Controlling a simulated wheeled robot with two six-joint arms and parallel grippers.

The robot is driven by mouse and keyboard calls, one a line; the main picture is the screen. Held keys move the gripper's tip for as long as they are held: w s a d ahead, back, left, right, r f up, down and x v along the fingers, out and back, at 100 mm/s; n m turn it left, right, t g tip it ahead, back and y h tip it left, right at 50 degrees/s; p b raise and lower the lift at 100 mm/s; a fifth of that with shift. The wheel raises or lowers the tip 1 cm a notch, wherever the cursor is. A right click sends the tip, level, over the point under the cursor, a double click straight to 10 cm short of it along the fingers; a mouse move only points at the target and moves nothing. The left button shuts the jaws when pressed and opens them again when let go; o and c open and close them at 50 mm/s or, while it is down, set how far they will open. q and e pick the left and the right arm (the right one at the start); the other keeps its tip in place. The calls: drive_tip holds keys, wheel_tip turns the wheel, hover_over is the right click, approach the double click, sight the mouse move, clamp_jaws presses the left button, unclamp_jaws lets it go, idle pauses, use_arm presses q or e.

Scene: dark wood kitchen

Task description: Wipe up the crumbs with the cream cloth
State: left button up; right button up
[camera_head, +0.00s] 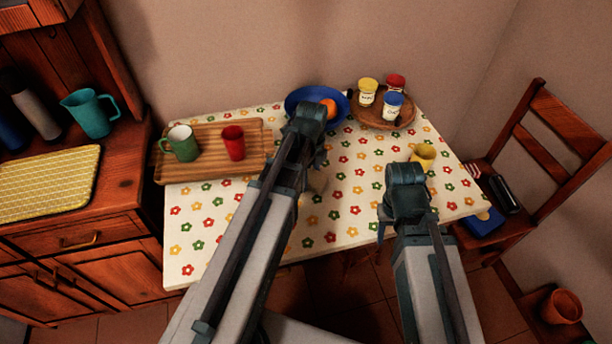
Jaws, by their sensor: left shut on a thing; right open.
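My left gripper (318,163) is over the middle of the flowered table, largely hidden behind its own arm. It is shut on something. A small beige patch, seemingly the cream cloth (316,183), shows just below it beside the arm; most of it is hidden. My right gripper (383,226) is open near the table's front right part, mostly hidden behind its wrist. I cannot make out any crumbs against the flower pattern of the tablecloth (210,222).
A wooden tray (202,172) holds a green mug (181,143) and a red cup (233,143). A blue bowl (298,98) with an orange (328,106) and a round tray (378,123) of jars stand behind. A yellow mug (423,156) stands right. The front left is clear.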

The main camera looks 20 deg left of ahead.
sight(323, 173)
use_arm(q)
drive_tip(key=shift+w+d, duration=0.1)
drive_tip(key=shift+d, duration=0.05)
drive_tip(key=shift+w+d, duration=0.5)
drive_tip(key=shift+d, duration=0.2)
drive_tip(key=shift+w+d, duration=0.5)
drive_tip(key=shift+d, duration=0.2)
wheel_tip(323, 173, up, 6)
drive_tip(key=p, duration=0.6)
drive_tip(key=shift+a, duration=0.1)
drive_tip(key=shift+r, duration=0.1)
wheel_tip(323, 173, up, 3)
drive_tip(key=p, duration=0.3)
